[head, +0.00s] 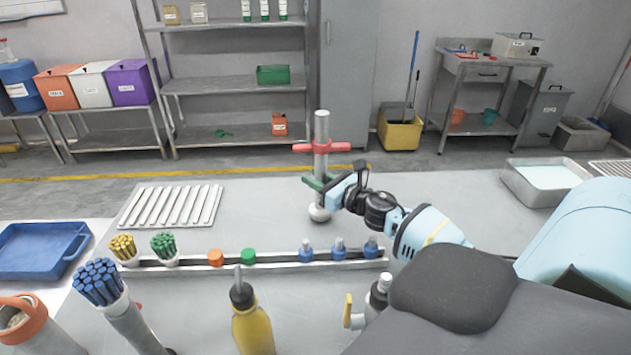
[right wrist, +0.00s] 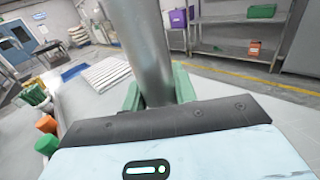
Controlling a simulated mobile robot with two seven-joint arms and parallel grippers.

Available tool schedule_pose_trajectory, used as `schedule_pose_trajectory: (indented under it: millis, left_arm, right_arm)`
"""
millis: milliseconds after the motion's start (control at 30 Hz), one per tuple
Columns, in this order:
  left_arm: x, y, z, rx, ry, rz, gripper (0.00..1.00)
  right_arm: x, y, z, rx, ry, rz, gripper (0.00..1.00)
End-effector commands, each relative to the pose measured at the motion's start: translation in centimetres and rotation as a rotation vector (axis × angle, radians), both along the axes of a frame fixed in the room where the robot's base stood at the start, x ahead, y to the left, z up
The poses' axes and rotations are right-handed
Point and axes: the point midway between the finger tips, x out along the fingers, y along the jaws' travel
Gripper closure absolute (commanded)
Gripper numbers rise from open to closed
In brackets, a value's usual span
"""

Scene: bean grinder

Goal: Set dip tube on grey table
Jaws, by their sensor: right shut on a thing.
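The dip tube (head: 321,128) is a tall grey metal cylinder with a red crossbar near its top and a pale rounded foot. It is upright over the far middle of the grey table (head: 262,195). I cannot tell whether its foot touches the table. My right gripper (head: 318,184) reaches in from the right and its green fingers are shut around the tube below the crossbar. In the right wrist view the tube (right wrist: 147,45) passes between the green fingers (right wrist: 156,92); its top and foot are out of sight there. My left gripper is not in view.
A white slatted rack (head: 172,206) lies to the left on the table. A rail (head: 190,263) with caps and blue-topped bottles runs in front. A yellow bottle (head: 252,325) stands nearer. A metal tray (head: 548,190) is at the right. Table around the tube's foot is clear.

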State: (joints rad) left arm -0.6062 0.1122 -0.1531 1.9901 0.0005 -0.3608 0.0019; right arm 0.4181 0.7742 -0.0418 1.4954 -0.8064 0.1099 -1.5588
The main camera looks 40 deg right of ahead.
Motion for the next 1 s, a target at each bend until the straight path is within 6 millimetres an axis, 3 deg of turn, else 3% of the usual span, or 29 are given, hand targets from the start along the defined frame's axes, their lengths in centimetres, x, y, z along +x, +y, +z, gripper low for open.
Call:
schedule_pose_trajectory:
  millis: [500,533,700,1000]
  left_arm:
    - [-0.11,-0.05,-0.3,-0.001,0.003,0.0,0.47]
    - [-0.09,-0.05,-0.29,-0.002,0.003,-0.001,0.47]
    - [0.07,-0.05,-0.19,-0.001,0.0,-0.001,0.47]
    - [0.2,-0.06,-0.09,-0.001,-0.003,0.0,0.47]
  right_arm:
    - [0.06,-0.07,-0.95,-0.002,-0.003,-0.001,1.0]
    - [0.03,-0.06,-1.07,-0.002,-0.001,-0.001,0.71]
    - [0.05,-0.05,-0.9,-0.002,-0.003,-0.001,0.5]
    - [0.05,-0.06,-0.73,-0.001,-0.004,-0.001,0.5]
